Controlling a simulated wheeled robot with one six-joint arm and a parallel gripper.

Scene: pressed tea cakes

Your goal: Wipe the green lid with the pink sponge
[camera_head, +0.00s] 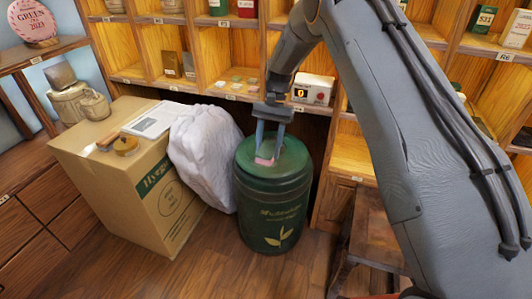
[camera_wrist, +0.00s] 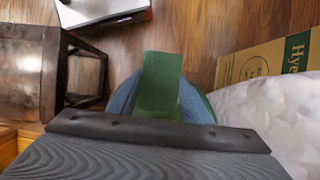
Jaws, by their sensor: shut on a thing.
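The green lid (camera_head: 291,155) is the round top of a dark green drum standing on the floor. My gripper (camera_head: 268,153) points down over the lid, shut on the pink sponge (camera_head: 264,161). Only a small pink part of the sponge shows below the fingers, at or very close to the lid's surface; I cannot tell if it touches. In the wrist view a rough green strip (camera_wrist: 160,82) shows between the blue-grey fingers; it looks like a green face of the sponge. The lid is mostly hidden there.
A white bulging sack (camera_head: 205,155) stands left of the drum, close to it. A cardboard box (camera_head: 150,195) stands further left, with a wooden brush and a tea cake on top. Wooden shelves with a scale (camera_head: 312,90) are behind. A dark stool (camera_head: 375,225) is at right.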

